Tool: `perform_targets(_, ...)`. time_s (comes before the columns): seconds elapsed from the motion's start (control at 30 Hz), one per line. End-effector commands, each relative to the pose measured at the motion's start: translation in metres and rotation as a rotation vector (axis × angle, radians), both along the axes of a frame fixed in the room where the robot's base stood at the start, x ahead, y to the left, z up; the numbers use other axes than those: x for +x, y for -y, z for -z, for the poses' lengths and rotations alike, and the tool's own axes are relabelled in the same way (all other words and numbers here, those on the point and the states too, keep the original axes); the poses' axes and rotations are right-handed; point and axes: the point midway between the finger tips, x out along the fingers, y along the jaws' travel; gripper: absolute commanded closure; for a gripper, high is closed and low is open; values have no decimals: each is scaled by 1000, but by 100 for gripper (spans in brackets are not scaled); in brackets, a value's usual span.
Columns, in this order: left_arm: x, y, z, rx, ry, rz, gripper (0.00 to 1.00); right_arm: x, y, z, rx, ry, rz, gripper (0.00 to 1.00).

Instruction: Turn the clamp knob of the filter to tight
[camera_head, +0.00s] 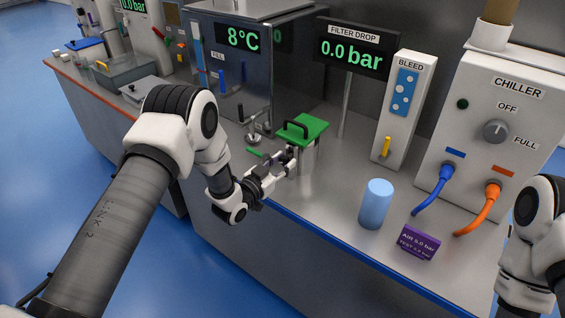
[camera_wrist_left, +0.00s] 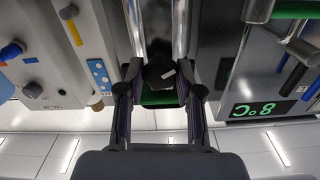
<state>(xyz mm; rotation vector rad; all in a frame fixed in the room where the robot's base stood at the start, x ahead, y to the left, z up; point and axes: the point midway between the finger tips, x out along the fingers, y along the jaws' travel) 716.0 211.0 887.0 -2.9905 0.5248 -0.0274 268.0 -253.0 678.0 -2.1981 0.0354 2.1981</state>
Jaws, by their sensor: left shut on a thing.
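The filter is a metal housing with a green lid (camera_head: 303,129) and a black handle on top, standing on the bench near the middle of the head view. My left gripper (camera_head: 285,164) reaches its front side from the left. In the left wrist view the dark clamp knob (camera_wrist_left: 160,73), with a small white mark, sits between the fingers of my left gripper (camera_wrist_left: 160,84). The gripper is shut on the knob. In the head view the fingers mostly hide the knob. My right arm shows at the right edge, but its gripper is out of view.
The filter drop display (camera_head: 351,53) reads 0.0 bar behind the filter. A blue cylinder (camera_head: 375,204) and a purple sign (camera_head: 417,242) stand to the right, before the chiller (camera_head: 492,120) with its blue and orange hoses. A small metal valve (camera_head: 254,136) stands left of the filter.

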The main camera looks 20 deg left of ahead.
Motion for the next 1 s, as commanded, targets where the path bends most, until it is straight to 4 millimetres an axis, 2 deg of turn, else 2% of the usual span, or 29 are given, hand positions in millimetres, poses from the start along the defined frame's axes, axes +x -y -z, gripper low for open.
perform_targets(0.27,0,0,1,55,22,0,100,0,0,5,0,0,0,0)
perform_targets(0.47,0,0,2,164,61,1,100,0,0,14,0,0,0,0)
perform_targets(1.0,0,1,3,628,231,0,100,0,0,45,0,0,0,0)
